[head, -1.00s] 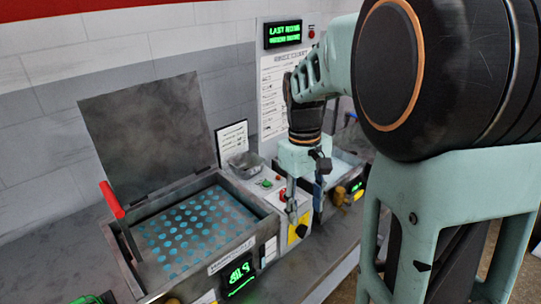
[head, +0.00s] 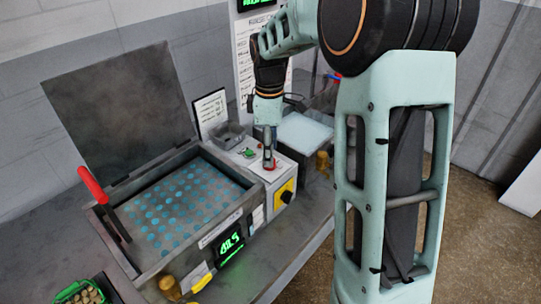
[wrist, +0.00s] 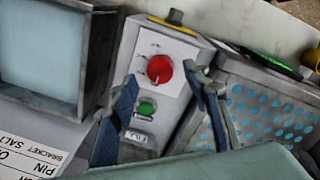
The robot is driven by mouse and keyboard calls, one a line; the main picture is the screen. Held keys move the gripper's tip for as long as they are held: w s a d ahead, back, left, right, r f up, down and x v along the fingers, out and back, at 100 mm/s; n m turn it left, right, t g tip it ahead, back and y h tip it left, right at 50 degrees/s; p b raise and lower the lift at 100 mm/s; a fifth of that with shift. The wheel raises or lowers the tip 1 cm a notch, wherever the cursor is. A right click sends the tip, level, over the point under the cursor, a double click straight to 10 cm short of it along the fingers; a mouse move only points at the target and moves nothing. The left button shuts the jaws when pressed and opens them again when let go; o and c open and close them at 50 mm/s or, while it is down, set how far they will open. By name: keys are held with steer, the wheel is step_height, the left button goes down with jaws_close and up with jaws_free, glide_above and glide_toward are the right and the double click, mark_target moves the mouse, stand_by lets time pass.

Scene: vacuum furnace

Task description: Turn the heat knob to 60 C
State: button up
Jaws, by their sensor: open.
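The control box (head: 272,172) is white and stands between two baths. In the wrist view its top carries a round red knob (wrist: 159,69) with small printed marks around it and a green button (wrist: 147,108). My gripper (wrist: 161,76) is open, with one blue finger on each side of the red knob; I cannot tell whether they touch it. In the head view my gripper (head: 268,160) points down at the box top and mostly hides the knob. A green digital display (head: 230,243) on the near bath reads about 41.5, slightly blurred.
The near bath (head: 160,262) has blue-dotted contents, a raised dark lid (head: 120,105) and a red-handled lever (head: 93,185). A pale-topped bath (head: 305,133) stands beyond the box. A black knob on a yellow plate (head: 287,197) is on the box front. A metal tray (head: 227,135) sits behind.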

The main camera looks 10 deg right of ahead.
steer(key=shift+w+f, duration=0.1)
steer(key=shift+f, duration=1.4)
steer(key=shift+c, duration=0.3)
steer(key=c, duration=1.1)
